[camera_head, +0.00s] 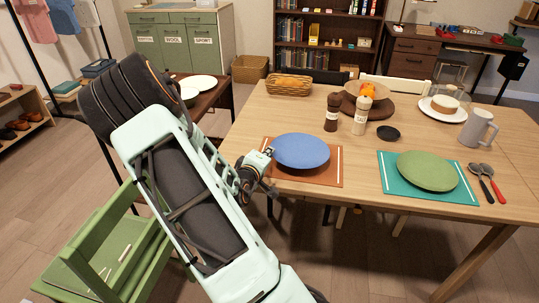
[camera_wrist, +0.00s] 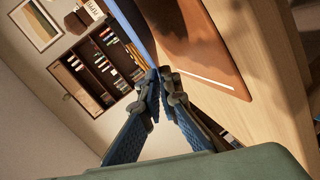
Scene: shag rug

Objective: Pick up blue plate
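The blue plate (camera_head: 300,151) is over the brown placemat (camera_head: 325,180) at the near left of the wooden table. My gripper (camera_head: 266,155) is at the plate's left rim. In the wrist view the blue plate (camera_wrist: 132,25) shows nearly edge-on, and its rim runs down to the fingertips of my gripper (camera_wrist: 160,73). The fingers are close together and appear shut on that rim. The placemat (camera_wrist: 215,50) lies to the right with a dark shadow on it. The plate looks slightly above the mat, but the gap is hard to judge.
A green plate (camera_head: 428,170) sits on a teal placemat (camera_head: 391,187) to the right, with spoons (camera_head: 482,180) beside it. Salt and pepper mills (camera_head: 333,113), a fruit bowl (camera_head: 366,98) and a basket (camera_head: 289,85) stand behind. A green chair (camera_head: 110,245) is at the lower left.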

